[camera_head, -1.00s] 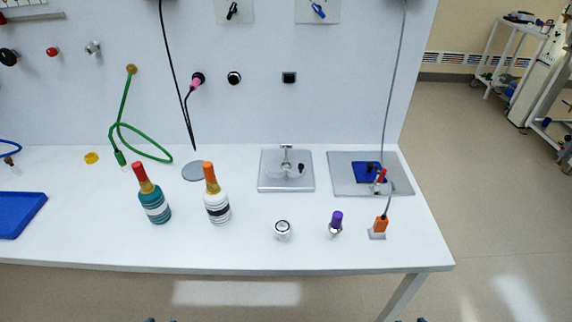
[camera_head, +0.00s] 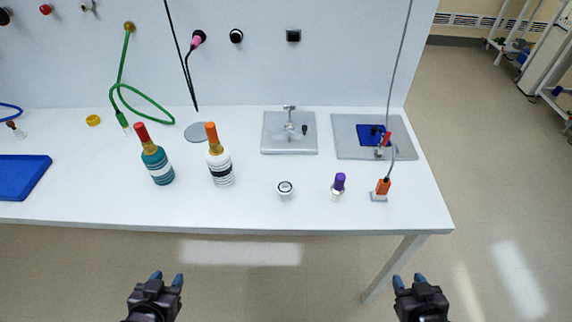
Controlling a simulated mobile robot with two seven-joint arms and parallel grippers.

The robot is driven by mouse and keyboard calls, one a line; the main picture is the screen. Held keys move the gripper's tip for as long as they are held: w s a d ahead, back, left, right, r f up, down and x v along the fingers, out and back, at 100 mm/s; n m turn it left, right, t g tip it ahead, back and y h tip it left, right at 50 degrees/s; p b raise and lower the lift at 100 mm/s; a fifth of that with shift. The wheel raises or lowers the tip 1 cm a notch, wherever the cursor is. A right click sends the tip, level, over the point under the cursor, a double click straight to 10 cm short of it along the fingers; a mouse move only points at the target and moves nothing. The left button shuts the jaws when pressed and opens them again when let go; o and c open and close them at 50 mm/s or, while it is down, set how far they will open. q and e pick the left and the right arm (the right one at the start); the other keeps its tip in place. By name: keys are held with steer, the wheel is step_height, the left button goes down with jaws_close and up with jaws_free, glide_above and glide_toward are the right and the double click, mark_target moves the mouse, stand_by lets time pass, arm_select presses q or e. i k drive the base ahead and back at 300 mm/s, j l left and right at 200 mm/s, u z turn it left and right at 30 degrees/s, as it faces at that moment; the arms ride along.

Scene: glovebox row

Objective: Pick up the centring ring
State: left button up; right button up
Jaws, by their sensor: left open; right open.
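What looks like the centring ring (camera_head: 285,188), a small round white and silver piece with a dark ring on top, is near the table's front edge, right of the white-and-black striped bottle (camera_head: 220,170). It is too small to make out fully. My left gripper (camera_head: 166,277) is open and empty, below and left of it in the picture, in front of the table. My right gripper (camera_head: 409,280) is open and empty, below and right of it, also in front of the table. Neither gripper touches anything.
A purple-capped vial (camera_head: 339,187) and an orange plug with a cable (camera_head: 381,190) stand right of the ring. A grey plate with a fitting (camera_head: 289,146) lies behind it. A teal bottle (camera_head: 155,160) and blue tray (camera_head: 20,178) are left. The front strip of the white table (camera_head: 250,212) is clear.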

mark_target(287, 184)
steer(key=k, duration=0.25)
steer(key=k+u, duration=0.4)
steer(key=u, duration=0.25)
steer(key=l+u, duration=0.1)
steer(key=u, duration=0.55)
steer(key=l+u, duration=0.15)
steer(key=u, duration=0.2)
steer(key=k+l, duration=0.1)
steer(key=l, duration=0.7)
steer(key=k+l, duration=0.15)
steer(key=l, duration=0.25)
